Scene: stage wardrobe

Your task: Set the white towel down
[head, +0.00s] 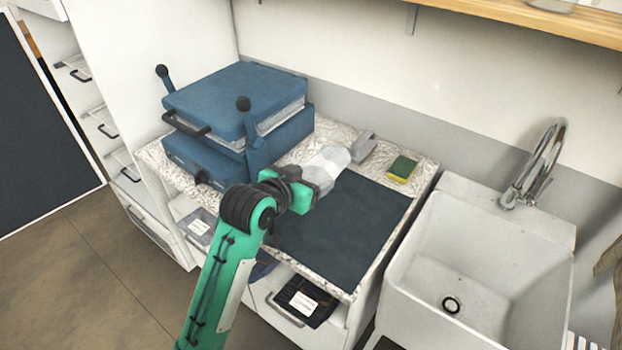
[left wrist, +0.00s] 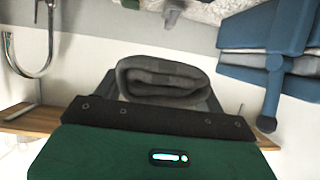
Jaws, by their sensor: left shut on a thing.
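The white towel (head: 327,163) is a rolled bundle at the end of my left gripper (head: 314,178), over the back left part of the dark mat on the counter. My left gripper is shut on it. In the left wrist view the towel (left wrist: 163,78) looks grey and shaded, a folded roll right in front of the gripper (left wrist: 160,112). Whether its underside touches the counter cannot be told. The gripper hides part of the towel. My right gripper is not in view.
A blue press (head: 235,110) stands left of the towel. A grey object (head: 364,146) and a green-yellow sponge (head: 402,169) lie behind and to the right. The dark mat (head: 345,235) is bare in front. A white sink (head: 470,265) with a tap (head: 540,165) is at right.

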